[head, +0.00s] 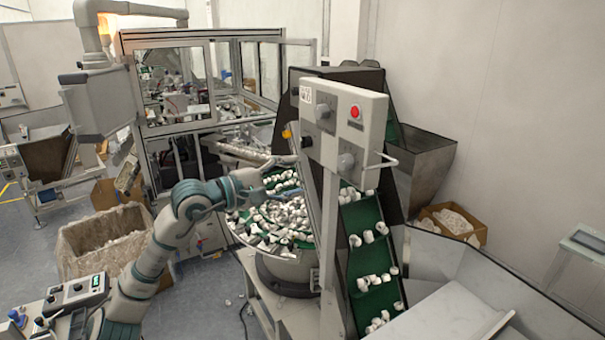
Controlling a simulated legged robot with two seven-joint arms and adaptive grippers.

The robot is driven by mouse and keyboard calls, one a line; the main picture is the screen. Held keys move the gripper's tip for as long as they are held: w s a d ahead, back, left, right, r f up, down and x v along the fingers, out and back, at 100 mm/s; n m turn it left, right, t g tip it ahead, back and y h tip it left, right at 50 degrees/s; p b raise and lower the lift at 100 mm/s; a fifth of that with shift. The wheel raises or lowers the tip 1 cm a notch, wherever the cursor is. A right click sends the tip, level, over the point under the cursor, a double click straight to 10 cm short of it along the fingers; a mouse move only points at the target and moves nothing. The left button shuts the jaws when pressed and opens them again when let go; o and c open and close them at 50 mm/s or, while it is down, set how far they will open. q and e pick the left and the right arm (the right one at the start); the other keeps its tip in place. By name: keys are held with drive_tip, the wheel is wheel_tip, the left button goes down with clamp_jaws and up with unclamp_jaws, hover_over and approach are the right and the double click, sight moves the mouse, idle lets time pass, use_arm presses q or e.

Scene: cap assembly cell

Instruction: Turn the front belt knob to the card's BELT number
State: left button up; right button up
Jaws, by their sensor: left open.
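The grey control box (340,125) stands at the centre right on a post. Its front face carries a dark grey knob (324,111), a red button (355,111) and a larger grey knob (346,161) lower down. I cannot tell which knob is the belt knob, and no pointer or scale reads clearly. A small white card (306,95) sits at the box's upper left; its print is too small to read. My left gripper (290,191) is open over the parts bowl, left of and below the box, apart from the knobs. My right gripper is not in view.
A round bowl (240,232) holds many white caps on green. A green belt (370,262) with caps climbs behind the box. A bent handle (384,160) juts from the box's right side. A cardboard box (95,238) stands on the floor at left.

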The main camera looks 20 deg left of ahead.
use_arm(q)
drive_tip(key=n+t+h+b, duration=0.2)
drive_tip(key=n+t+b, duration=0.3)
drive_tip(key=n, duration=1.2)
approach(340, 166)
drive_tip(key=shift+m+g, duration=0.3)
drive_tip(key=shift+g, duration=0.1)
drive_tip(key=p+x, duration=0.2)
drive_tip(key=x, duration=0.2)
drive_tip(key=r+p+x, duration=0.1)
drive_tip(key=p+x, duration=0.1)
drive_tip(key=x, duration=0.2)
drive_tip(key=shift+p, duration=0.3)
drive_tip(key=shift+w+d, duration=0.25)
drive_tip(key=shift+w, duration=0.1)
drive_tip(key=shift+c, duration=0.2)
